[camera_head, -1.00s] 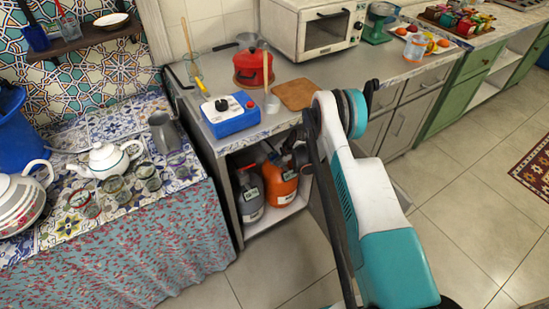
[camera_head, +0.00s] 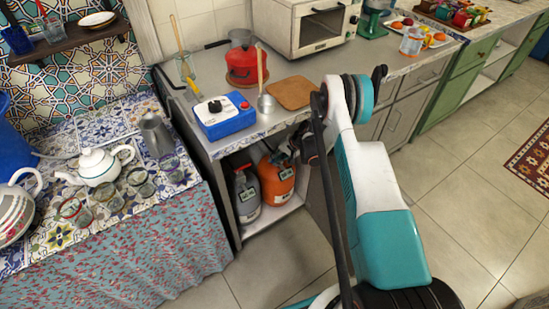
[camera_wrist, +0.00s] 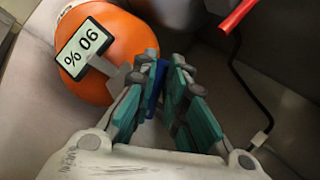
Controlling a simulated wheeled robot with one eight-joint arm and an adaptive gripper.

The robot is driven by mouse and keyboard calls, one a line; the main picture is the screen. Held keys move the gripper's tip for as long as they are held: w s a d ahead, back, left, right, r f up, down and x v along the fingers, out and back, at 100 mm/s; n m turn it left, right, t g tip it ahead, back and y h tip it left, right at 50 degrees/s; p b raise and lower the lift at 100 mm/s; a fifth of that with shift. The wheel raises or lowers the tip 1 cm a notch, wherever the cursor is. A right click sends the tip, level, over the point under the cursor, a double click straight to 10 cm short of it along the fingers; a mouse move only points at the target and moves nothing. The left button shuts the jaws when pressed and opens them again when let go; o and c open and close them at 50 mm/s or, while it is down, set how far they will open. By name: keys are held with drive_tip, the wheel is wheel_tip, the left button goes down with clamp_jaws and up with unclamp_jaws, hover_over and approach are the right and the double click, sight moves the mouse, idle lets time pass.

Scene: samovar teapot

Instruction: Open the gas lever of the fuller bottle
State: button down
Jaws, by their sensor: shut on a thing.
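An orange gas bottle (camera_head: 277,183) stands in the open lower cabinet, beside a grey gas bottle (camera_head: 247,197) on its left. The grey bottle's display is too small to read. My gripper (camera_wrist: 165,65) is at the top of the orange bottle. Its teal fingers are shut on a narrow blue lever (camera_wrist: 155,85), mostly hidden between them. In the head view my arm covers the gripper's tips and part of the bottle top.
The cabinet (camera_head: 225,205) surrounds both bottles closely, with the counter above. A blue box with a knob (camera_head: 225,115) and a red pot (camera_head: 243,68) stand on the counter. In the wrist view a red part (camera_wrist: 238,14) and a dark cord (camera_wrist: 243,80) are at the right.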

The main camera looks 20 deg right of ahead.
drive_tip(key=c, duration=1.6)
unclamp_jaws()
drive_tip(key=shift+a, duration=0.1)
